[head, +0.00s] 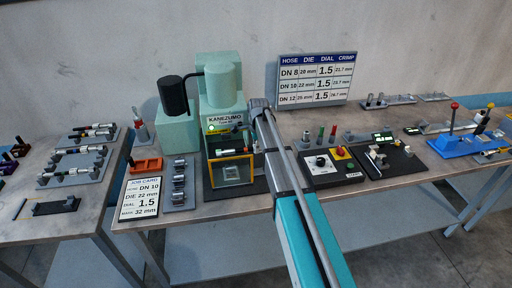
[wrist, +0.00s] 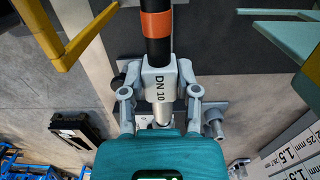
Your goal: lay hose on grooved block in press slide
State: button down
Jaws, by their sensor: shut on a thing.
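In the wrist view my gripper (wrist: 160,78) is shut on a grey collar marked DN 10, which sits on the hose (wrist: 155,45). The hose is black with an orange band above the collar, and a silver metal end shows below it. In the head view the green press (head: 222,98) stands at the back of the table, with a yellow frame (head: 211,174) at its front. The grooved block in the slide cannot be told apart.
A control box (head: 322,166) with a yellow and red button stands right of my arm. A job card (head: 141,197) and a grey rack (head: 180,197) lie left of the press. A sign (head: 317,80) stands behind.

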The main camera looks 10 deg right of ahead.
jog(key=shift+f+b, duration=3.95)
jog(key=shift+f, duration=0.15)
jog(key=shift+f+b, duration=0.55)
jog(key=shift+f, duration=0.05)
jog(key=shift+c, duration=1.3)
grip_release()
jog(key=shift+r, duration=0.25)
notch_tip(320, 180, up, 10)
jog(key=p, duration=1)
jog(key=shift+f, duration=0.25)
